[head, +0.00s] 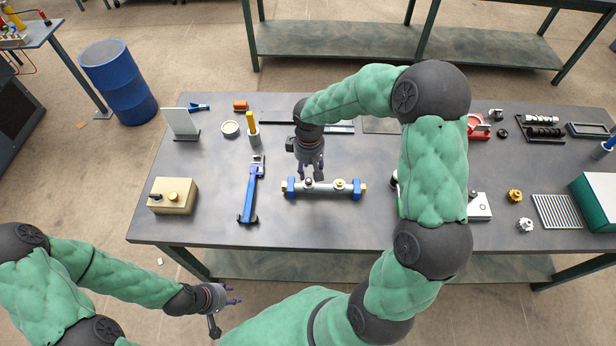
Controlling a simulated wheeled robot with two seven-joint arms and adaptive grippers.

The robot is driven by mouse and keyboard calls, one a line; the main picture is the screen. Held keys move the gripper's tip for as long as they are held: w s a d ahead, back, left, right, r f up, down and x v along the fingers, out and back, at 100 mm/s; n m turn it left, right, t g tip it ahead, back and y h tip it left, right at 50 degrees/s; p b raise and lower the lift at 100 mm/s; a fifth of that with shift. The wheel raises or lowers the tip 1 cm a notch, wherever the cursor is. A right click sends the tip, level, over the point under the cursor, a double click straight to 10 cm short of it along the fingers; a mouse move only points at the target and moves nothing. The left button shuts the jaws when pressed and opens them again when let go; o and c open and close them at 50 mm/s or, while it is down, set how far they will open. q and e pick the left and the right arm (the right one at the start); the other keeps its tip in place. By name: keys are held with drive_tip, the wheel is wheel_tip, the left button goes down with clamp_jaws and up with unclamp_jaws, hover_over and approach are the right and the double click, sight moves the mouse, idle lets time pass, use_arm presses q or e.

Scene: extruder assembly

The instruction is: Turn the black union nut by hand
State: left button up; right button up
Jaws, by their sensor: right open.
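A silver extruder barrel (325,190) lies level on the table between two blue clamps, with a brass fitting (340,184) on its right part. My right gripper (311,178) points down over the barrel's left part with its fingers apart. A small dark and pale fitting (308,183) shows at the fingertips. It may be the black union nut, but the fingers partly cover it, and I cannot tell whether they touch it. My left gripper (236,295) is off the table's front edge at lower left, empty, with its fingers apart.
A blue pipe wrench (250,190) lies left of the barrel. A beige box with a yellow knob (173,196) stands further left. A cup with a yellow handle (254,130) stands behind the wrench. My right arm hides part of the table's right side. The front middle of the table is clear.

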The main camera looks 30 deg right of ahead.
sight(309, 181)
wheel_tip(309, 181, down, 3)
drive_tip(key=shift+w+f+b, duration=0.15)
drive_tip(key=shift+f+b, duration=0.05)
drive_tip(key=shift+b, duration=0.75)
drive_tip(key=shift+f+b, duration=0.85)
drive_tip(key=shift+f, duration=0.35)
drive_tip(key=shift+f, duration=0.1)
clamp_jaws()
